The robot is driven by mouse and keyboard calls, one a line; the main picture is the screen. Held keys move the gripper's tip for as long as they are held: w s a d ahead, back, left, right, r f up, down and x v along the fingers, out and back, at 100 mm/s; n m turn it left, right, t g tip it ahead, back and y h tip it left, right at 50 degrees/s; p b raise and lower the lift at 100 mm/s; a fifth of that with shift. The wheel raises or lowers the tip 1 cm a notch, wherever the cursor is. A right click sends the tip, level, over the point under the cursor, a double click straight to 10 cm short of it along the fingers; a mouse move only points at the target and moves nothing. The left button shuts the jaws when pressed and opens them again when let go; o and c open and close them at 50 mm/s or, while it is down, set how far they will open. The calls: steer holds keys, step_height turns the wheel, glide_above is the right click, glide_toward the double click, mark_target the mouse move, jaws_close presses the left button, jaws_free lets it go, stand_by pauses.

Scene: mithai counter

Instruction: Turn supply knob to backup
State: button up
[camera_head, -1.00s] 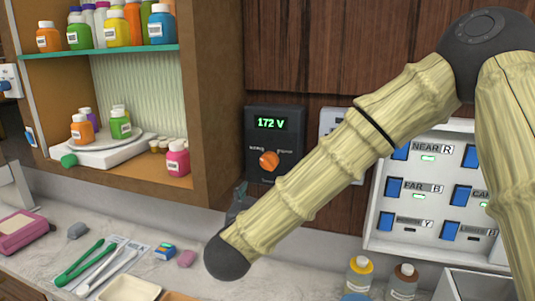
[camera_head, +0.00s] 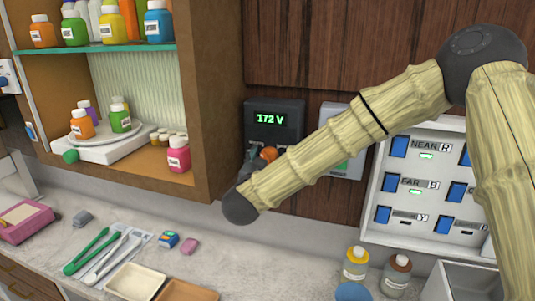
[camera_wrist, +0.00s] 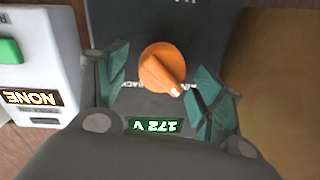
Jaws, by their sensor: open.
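The orange supply knob (camera_head: 268,153) sits on a dark panel (camera_head: 289,135) whose green display (camera_head: 271,118) reads 172 V. My arm hides part of the panel in the head view. In the wrist view the knob (camera_wrist: 161,68) lies between the spread fingers of my gripper (camera_wrist: 165,85), with a visible gap on both sides. The panel appears upside down there. The knob's white-tipped end points to the lower right of that view, over small lettering that it partly covers. My gripper is open, close in front of the panel, and holds nothing.
A pale box (camera_wrist: 32,75) with a green button and a NONE label is beside the panel. A switch board (camera_head: 378,168) with blue switches hangs to the right. A wooden shelf (camera_head: 215,100) with bottles stands left. Tongs (camera_head: 90,252) and trays lie on the counter below.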

steer(key=shift+w+f, duration=0.1)
steer(key=shift+w, duration=0.25)
steer(key=shift+s, duration=0.1)
steer(key=shift+c, duration=0.4)
steer(key=c, duration=0.9)
